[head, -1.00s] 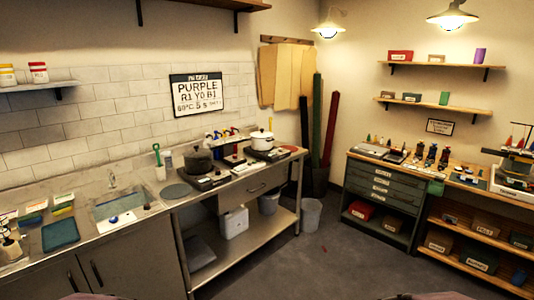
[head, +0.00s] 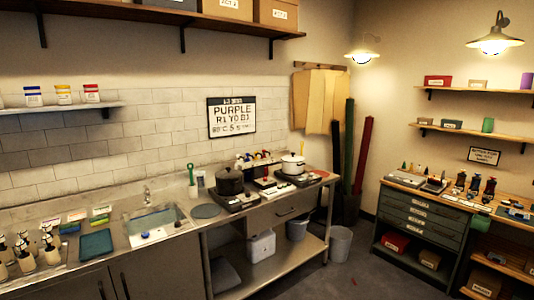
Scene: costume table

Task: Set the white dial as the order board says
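The order board (head: 231,118) hangs on the tiled wall. It reads PURPLE, R1 Y0 B1, with a smaller line that looks like 80°C 5 S but is hard to read. Below it on the steel counter are two dark hot plates, one (head: 236,202) under a black pot (head: 230,181) and one (head: 300,180) under a white pot (head: 293,164). Small light marks show on their fronts. I cannot make out which, if any, is the white dial. Neither of my grippers shows in this view.
A sink (head: 155,223) and a teal tray (head: 96,245) are on the left of the counter. Several bottles (head: 27,255) stand at its left end. A green drawer cabinet (head: 420,225) stands at the right. The floor (head: 345,275) between is mostly clear.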

